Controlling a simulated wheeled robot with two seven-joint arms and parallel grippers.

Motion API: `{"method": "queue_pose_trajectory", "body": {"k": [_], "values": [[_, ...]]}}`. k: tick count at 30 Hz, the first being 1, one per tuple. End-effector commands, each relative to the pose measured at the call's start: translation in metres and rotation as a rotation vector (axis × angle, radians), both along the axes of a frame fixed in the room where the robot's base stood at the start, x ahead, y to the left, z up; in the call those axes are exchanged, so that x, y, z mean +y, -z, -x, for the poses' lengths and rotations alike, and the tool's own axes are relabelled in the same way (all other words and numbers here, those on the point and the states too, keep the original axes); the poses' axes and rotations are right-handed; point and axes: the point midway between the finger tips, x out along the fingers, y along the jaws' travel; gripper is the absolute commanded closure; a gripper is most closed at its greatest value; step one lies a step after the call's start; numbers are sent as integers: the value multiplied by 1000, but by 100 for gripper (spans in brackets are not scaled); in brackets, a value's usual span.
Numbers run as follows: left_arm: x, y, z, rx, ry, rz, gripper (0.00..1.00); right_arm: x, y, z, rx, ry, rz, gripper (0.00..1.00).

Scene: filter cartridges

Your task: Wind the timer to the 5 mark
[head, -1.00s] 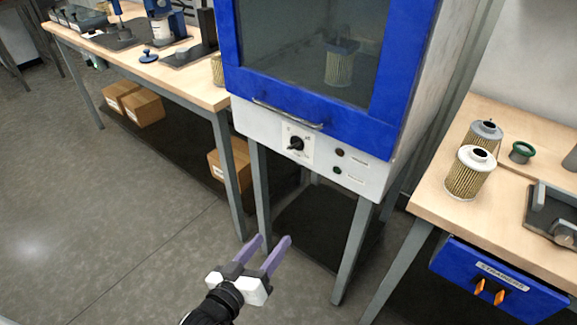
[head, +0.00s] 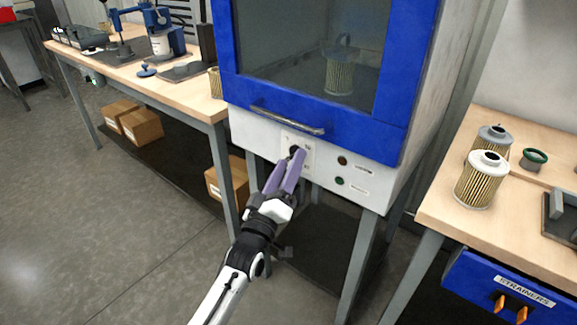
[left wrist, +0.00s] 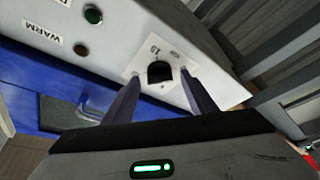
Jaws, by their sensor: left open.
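The timer is a black knob (left wrist: 160,72) on a white dial plate (left wrist: 138,64), set in the white front panel below the blue door. In the head view the dial plate (head: 309,158) shows, with the knob mostly behind my fingers. My left gripper (head: 291,158) is open with its purple fingers pointing at the knob. In the left wrist view the left gripper (left wrist: 160,92) has one finger on each side of the knob, with gaps showing. I cannot read the pointer's mark. My right gripper is not in view.
The blue door's handle (head: 287,120) is just above the dial. Two indicator lights, one dark red (head: 342,160) and one green (head: 339,181), sit right of it. A bench with filter cartridges (head: 481,180) and a blue strainers drawer (head: 505,285) stands at the right.

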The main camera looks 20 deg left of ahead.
Motion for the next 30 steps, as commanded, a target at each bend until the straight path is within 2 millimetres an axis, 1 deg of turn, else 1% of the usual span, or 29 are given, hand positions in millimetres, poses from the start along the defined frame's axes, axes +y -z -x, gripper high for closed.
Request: {"method": "queue_pose_trajectory", "body": {"k": [3, 9, 11, 15, 17, 24, 30], "values": [[0, -1, -4, 0, 0, 0, 48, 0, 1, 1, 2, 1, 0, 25], [0, -1, -4, 1, 0, -1, 48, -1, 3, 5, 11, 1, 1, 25], [0, -1, -4, 1, 0, -1, 57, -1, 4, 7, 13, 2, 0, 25], [0, -1, -3, 1, 0, -1, 80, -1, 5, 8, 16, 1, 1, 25], [0, -1, -3, 1, 0, -1, 90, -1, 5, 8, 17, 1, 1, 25], [0, 0, -3, -6, 0, -19, 90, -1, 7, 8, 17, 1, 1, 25], [1, 2, -4, -34, 0, -100, 90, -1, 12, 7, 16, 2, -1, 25]]}}
